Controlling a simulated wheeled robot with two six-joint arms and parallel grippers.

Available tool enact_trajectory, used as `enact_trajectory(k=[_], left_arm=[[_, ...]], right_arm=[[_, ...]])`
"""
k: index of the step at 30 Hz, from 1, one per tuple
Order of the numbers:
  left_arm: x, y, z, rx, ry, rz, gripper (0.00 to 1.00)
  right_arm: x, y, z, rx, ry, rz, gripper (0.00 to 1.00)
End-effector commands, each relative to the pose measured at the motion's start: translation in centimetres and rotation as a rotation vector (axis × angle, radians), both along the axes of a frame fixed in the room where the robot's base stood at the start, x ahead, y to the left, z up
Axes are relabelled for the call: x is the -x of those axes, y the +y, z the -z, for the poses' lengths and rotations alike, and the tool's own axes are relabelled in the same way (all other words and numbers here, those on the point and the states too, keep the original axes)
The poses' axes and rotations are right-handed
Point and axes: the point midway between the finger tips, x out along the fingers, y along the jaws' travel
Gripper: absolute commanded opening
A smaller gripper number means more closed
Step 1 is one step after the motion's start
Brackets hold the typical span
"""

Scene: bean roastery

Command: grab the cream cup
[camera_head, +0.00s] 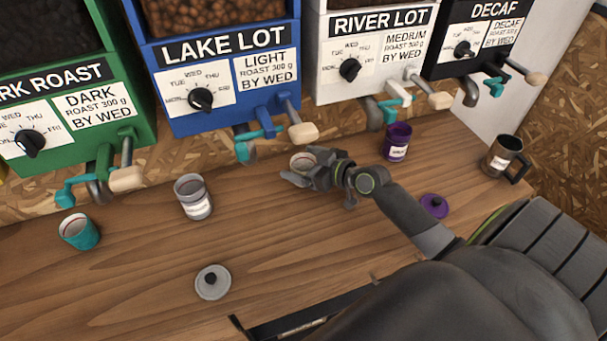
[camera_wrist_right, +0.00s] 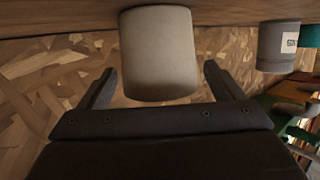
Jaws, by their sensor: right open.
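The cream cup (camera_wrist_right: 160,55) stands between the two open fingers of my right gripper (camera_wrist_right: 158,85) in the right wrist view, with a gap on each side. In the head view only part of the cream cup's rim (camera_head: 302,161) shows; my right gripper (camera_head: 305,176) hides the rest. The gripper is low over the counter, under the blue LAKE LOT dispenser. My left gripper is in neither view.
On the wooden counter (camera_head: 130,280) stand a teal cup (camera_head: 80,232), a grey canister (camera_head: 194,199), a purple canister (camera_head: 397,143) and a dark mug (camera_head: 503,156). A grey lid (camera_head: 212,282) and a purple lid (camera_head: 434,206) lie flat. Dispenser spouts and handles overhang the back.

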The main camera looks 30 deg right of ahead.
Motion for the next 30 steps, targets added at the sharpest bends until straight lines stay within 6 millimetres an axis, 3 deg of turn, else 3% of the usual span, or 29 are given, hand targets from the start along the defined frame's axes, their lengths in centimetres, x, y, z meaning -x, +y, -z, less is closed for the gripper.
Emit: enact_trajectory(k=[3, 14, 30], left_arm=[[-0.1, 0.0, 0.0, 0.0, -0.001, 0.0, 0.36], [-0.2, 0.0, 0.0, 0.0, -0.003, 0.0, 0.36], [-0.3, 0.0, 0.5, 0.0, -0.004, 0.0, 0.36]], right_arm=[[0.0, 0.0, 0.0, 0.0, 0.0, 0.0, 0.86], [0.0, 0.0, 0.0, 0.0, 0.0, 0.001, 0.39], [0.4, 0.1, -1.1, 0.002, -0.004, -0.001, 0.38]])
